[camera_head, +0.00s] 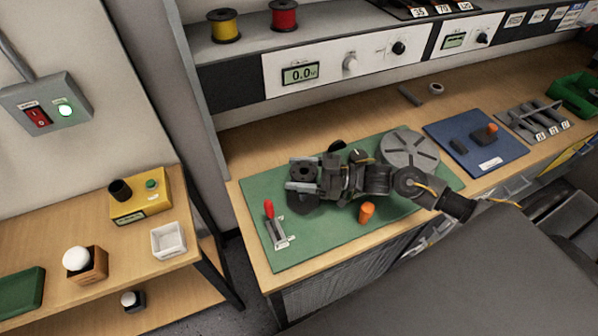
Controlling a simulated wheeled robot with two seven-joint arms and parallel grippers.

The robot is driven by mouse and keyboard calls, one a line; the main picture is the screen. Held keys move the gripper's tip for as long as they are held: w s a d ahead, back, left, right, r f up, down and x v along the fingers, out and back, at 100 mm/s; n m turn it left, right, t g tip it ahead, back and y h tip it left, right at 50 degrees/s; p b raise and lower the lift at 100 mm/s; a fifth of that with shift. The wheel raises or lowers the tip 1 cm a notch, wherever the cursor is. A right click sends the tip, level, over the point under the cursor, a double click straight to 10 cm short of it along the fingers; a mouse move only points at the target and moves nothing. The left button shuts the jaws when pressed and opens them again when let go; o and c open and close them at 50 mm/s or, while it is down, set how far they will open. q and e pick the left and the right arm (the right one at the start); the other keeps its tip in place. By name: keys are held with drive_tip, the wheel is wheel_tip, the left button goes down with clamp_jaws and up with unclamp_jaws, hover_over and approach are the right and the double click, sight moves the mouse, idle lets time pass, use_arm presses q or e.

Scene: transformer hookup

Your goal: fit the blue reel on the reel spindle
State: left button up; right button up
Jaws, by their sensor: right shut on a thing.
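My right gripper (302,180) is over the left part of the green mat (250,189). Its jaws are shut on a dark, blocky thing (304,171) with a round mark on top. I see no clear blue on it, so I cannot tell if it is the blue reel. A dark rounded shape (303,206) shows under the jaws; I cannot tell whether it is the reel spindle's base or whether the two touch. My left gripper is not in view.
A red-handled clamp (270,213) and an orange knob (367,212) stand near the mat's front. A slotted grey disc (410,150) stands behind my right arm. Yellow (225,26) and red (284,15) reels stand on the shelf. A blue mat (478,160) lies to the right.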

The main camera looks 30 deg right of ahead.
drive_tip(key=shift+f+b, duration=0.7)
drive_tip(key=shift+f, duration=0.3)
drive_tip(key=shift+p, duration=0.3)
idle(0.6)
drive_tip(key=shift+a+f, duration=0.1)
idle(0.8)
drive_tip(key=shift+r+p, duration=1.05)
drive_tip(key=shift+r, duration=0.15)
